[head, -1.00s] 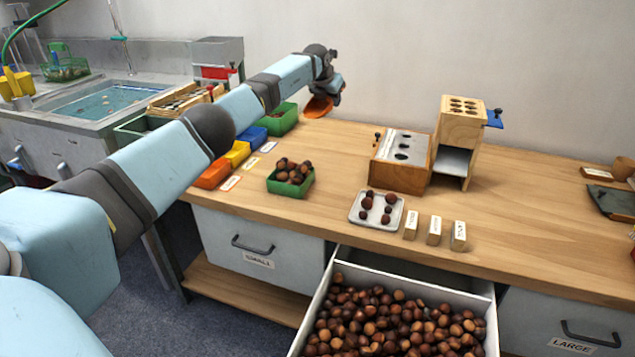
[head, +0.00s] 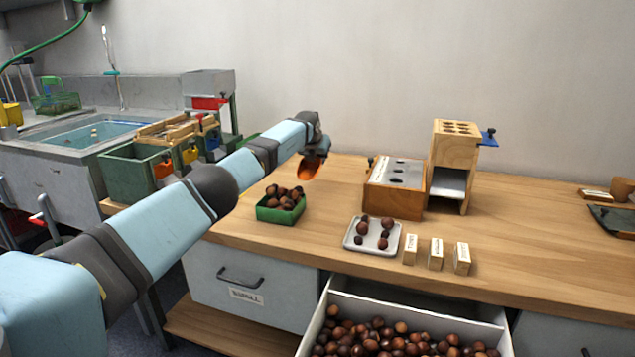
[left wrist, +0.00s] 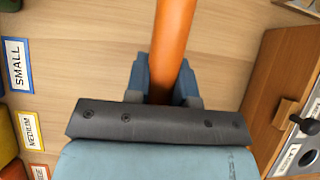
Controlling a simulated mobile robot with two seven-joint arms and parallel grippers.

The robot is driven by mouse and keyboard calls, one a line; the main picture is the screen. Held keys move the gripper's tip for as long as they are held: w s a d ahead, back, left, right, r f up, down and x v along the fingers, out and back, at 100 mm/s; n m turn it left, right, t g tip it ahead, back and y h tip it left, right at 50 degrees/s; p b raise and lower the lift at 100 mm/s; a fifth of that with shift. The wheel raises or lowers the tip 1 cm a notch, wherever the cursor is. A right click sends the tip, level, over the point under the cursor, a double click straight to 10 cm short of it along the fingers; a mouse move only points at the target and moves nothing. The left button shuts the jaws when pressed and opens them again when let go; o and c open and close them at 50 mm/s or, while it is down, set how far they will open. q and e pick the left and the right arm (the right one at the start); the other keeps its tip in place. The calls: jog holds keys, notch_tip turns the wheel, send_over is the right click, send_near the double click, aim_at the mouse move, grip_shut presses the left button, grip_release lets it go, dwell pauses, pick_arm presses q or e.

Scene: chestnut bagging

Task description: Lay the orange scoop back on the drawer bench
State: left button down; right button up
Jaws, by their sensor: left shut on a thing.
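The orange scoop (head: 308,169) is in my left gripper (head: 315,150), over the back of the drawer bench (head: 335,205), left of the wooden box. In the left wrist view, the scoop's orange handle (left wrist: 172,45) runs between the two blue fingers of my left gripper (left wrist: 163,82). The fingers are shut on it, and the pale bench top (left wrist: 95,45) lies behind. The scoop's bowl is outside the wrist view. I cannot tell whether the scoop touches the bench. My right gripper is in neither view.
A green tray of chestnuts (head: 281,216) stands in front of the scoop. To the right are the wooden box (head: 393,203), a taller holed block (head: 452,150), and a white tray (head: 352,242). A drawer full of chestnuts (head: 415,302) is open in front. Labels (left wrist: 17,65) lie left in the wrist view.

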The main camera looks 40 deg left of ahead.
aim_at(320, 181)
pick_arm(q)
jog(key=shift+f, duration=0.55)
notch_tip(320, 181, down, 5)
jog(key=shift+f+b, duration=0.1)
jog(key=shift+b, duration=1.05)
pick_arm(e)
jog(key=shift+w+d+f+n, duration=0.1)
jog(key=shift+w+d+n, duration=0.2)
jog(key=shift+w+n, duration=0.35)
pick_arm(q)
jog(key=shift+f, duration=0.15)
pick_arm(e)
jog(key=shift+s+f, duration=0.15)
pick_arm(q)
jog(key=c, duration=1)
grip_release()
jog(key=shift+s, duration=0.15)
jog(key=shift+d+f, duration=0.1)
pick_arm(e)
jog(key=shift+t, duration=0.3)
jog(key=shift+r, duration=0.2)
